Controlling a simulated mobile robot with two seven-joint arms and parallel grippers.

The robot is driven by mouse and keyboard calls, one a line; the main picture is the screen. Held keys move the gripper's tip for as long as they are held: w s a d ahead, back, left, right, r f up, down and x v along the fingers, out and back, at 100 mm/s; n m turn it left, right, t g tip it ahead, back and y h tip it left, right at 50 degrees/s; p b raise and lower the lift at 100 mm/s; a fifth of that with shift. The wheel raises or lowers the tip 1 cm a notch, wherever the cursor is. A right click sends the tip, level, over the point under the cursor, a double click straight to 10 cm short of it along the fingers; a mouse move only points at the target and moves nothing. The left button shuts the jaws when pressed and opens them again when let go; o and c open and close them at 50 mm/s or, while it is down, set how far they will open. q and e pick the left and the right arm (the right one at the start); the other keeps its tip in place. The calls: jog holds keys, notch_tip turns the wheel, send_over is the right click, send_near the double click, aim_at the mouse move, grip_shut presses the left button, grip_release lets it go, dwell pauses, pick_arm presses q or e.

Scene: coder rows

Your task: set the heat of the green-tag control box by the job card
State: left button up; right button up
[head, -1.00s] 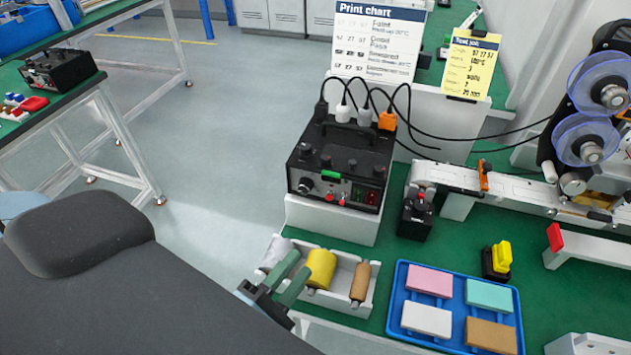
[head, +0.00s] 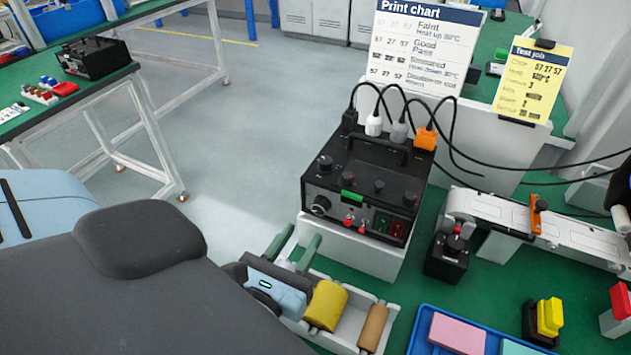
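The black control box (head: 365,185) stands on a white riser. A green tag (head: 348,194) is on its front top edge. My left gripper (head: 303,234) has green fingers apart, empty, just in front of the box's lower left and over the roll tray. My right gripper is not in view.
A print chart (head: 425,45) stands behind the box. Black cables arc from white, grey and orange plugs on its back. A white tray (head: 345,340) holds yellow and brown rolls. A black button box (head: 449,252) and conveyor (head: 495,211) stand to the right.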

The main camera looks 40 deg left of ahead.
aim_at(318, 211)
pick_arm(q)
jog(key=shift+x, duration=3.1)
jog(key=c, duration=0.7)
